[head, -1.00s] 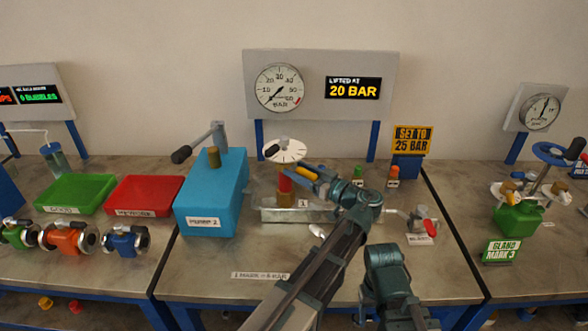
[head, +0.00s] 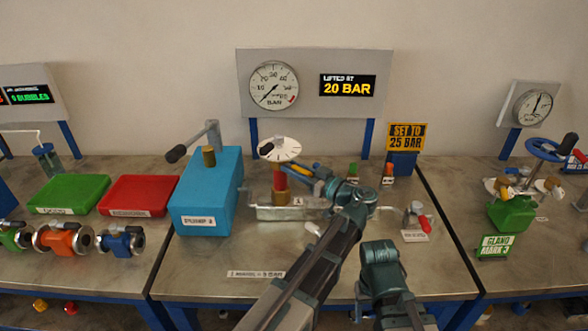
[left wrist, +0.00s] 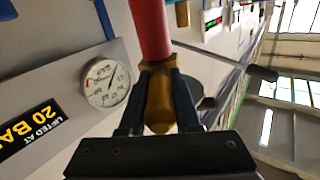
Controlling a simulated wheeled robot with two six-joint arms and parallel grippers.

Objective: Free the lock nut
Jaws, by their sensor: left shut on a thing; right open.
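The valve under test is a red body (head: 281,183) with brass parts, topped by a white marked disc (head: 280,149), on the middle bench. In the left wrist view the brass lock nut (left wrist: 160,98) sits at the end of the red body (left wrist: 151,30). My left gripper (head: 289,170) reaches in from the right just below the disc. In the left wrist view its two fingers (left wrist: 159,105) are shut on the brass nut, one on each side. My right arm shows at lower right in the head view, but its fingertips are out of sight.
A blue pump box (head: 207,200) with a lever stands left of the valve. A gauge (head: 273,86) reads low beside a display (head: 347,86) showing 20 BAR. A sign (head: 406,137) says set to 25 bar. A red-handled tap (head: 418,218) stands right. The bench front is mostly clear.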

